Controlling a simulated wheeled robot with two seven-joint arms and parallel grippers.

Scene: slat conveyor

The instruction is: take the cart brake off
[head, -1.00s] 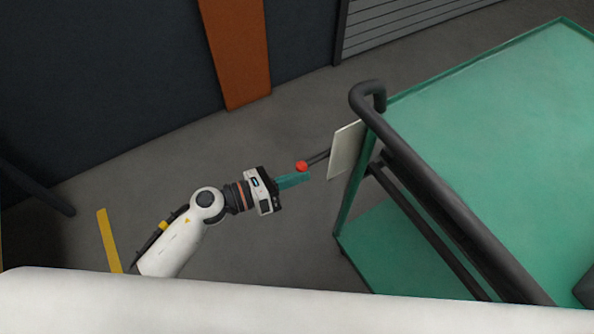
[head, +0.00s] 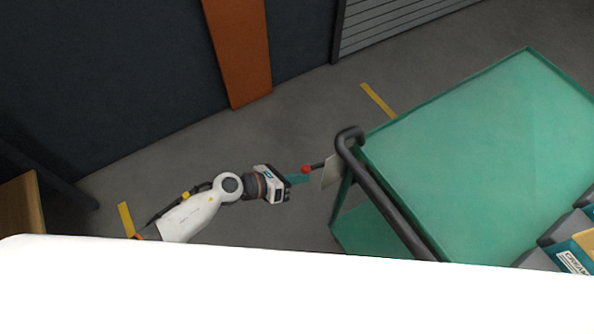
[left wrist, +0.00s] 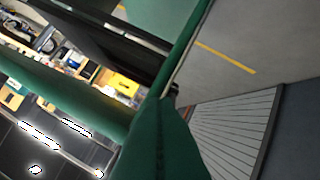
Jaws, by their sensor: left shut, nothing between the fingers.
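The green cart (head: 450,150) stands at the right of the head view, with a dark push handle (head: 385,205) along its near left side. A brake lever (head: 317,166) with a red knob (head: 305,169) sticks out to the left beside a pale plate (head: 331,172) under the handle's corner. My left gripper (head: 300,179) is shut and empty. Its teal fingers lie right beside the red knob; I cannot tell whether they touch it. In the left wrist view the shut green fingers (left wrist: 160,150) fill the foreground, and the knob is not clearly visible. My right gripper is not in view.
Boxes (head: 572,257) sit on the cart's near right part. An orange panel (head: 238,50) stands against the dark wall at the back. Grey floor (head: 160,165) with yellow marks (head: 378,100) is free around my left arm. A brown surface (head: 20,205) is at the left edge.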

